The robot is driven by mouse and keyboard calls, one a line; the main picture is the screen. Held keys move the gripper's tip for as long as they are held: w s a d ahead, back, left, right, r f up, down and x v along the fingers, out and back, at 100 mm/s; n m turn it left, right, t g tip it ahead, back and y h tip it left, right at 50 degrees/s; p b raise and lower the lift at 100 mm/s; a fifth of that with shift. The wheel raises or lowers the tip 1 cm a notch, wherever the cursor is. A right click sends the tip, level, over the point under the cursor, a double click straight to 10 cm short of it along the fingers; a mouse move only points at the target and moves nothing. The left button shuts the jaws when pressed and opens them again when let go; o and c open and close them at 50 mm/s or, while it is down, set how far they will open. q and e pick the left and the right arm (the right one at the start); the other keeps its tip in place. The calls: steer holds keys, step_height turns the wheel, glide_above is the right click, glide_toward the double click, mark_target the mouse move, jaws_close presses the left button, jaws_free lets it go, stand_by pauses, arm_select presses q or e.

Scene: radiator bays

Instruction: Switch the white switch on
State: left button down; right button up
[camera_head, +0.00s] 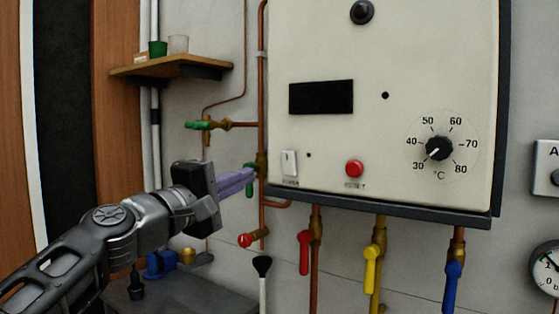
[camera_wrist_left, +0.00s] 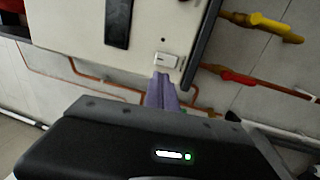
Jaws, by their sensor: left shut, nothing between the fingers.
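The white switch (camera_head: 289,162) is a small upright rocker low on the left of the cream boiler panel (camera_head: 385,60), above a small label. It also shows in the left wrist view (camera_wrist_left: 167,60), just beyond my fingertips. My left gripper (camera_head: 250,177) is shut and empty, its purple fingers together. In the head view the fingertips are left of and a little below the switch, near the panel's left edge. I cannot tell whether they touch anything. A small dark dot (camera_head: 309,155) is right of the switch. My right gripper is not in view.
A red button (camera_head: 354,168) and a temperature dial (camera_head: 439,148) are right of the switch. Copper pipes with a green-handled valve (camera_head: 205,125) stand near my gripper. Red (camera_head: 305,252), yellow (camera_head: 371,270) and blue (camera_head: 452,284) valve handles hang below the panel. A wooden shelf (camera_head: 172,66) is upper left.

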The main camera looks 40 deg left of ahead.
mark_target(288, 157)
arm_select(q)
steer(key=w, duration=0.4)
steer(key=w+r+p, duration=0.1)
steer(key=w, duration=0.3)
steer(key=w+r+p, duration=0.1)
steer(key=w, duration=0.3)
steer(key=shift+w+a, duration=0.1)
steer(key=shift+a, duration=0.05)
steer(key=shift+w+r+p, duration=0.15)
steer(key=shift+r+p, duration=0.25)
steer(key=shift+p, duration=0.75)
steer(key=shift+f+g, duration=0.2)
steer(key=shift+g, duration=0.1)
steer(key=shift+f, duration=0.15)
